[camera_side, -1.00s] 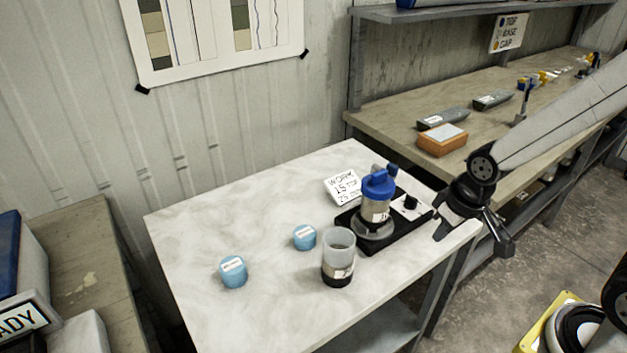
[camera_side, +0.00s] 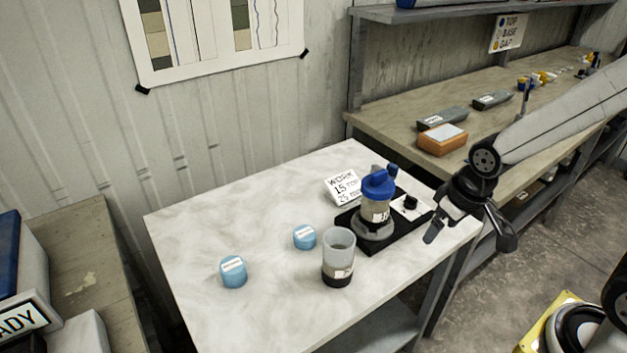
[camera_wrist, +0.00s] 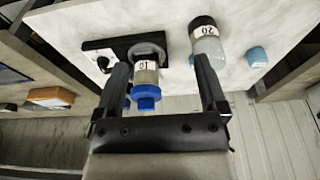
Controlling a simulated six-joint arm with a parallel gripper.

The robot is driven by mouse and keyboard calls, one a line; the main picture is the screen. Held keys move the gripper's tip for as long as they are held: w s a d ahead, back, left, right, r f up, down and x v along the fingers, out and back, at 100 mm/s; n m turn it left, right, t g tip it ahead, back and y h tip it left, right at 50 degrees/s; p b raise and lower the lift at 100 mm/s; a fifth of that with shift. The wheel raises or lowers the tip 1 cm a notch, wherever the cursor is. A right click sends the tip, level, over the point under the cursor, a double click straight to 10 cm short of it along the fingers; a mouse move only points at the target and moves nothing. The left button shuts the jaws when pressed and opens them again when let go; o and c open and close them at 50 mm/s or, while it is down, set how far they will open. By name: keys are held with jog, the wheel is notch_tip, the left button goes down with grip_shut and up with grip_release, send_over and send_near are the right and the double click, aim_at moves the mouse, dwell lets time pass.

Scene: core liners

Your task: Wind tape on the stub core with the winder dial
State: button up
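The stub core (camera_side: 375,210), a clear cylinder with a blue cap and a label, stands upright on the black winder base (camera_side: 352,220). The winder dial (camera_side: 411,203) is a black knob on a white plate at the base's right end; it also shows in the wrist view (camera_wrist: 103,63). My gripper (camera_side: 470,240) is open and empty, to the right of the dial and apart from it. In the wrist view the core (camera_wrist: 146,75) appears between the fingers (camera_wrist: 163,75), farther off. Tape cannot be made out.
A clear cup-like liner with a dark base (camera_side: 338,262) stands in front of the winder. Two blue caps (camera_side: 233,271) (camera_side: 305,237) lie to the left.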

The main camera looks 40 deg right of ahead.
jog(key=shift+w+v, duration=0.4)
jog(key=shift+v, duration=1.45)
jog(key=n+g, duration=0.3)
jog(key=n, duration=1.5)
send_over(412, 197)
notch_tip(412, 197, down, 14)
jog(key=shift+d, duration=0.1)
jog(key=shift+f, duration=0.1)
jog(key=shift+f, duration=3.8)
grip_shut()
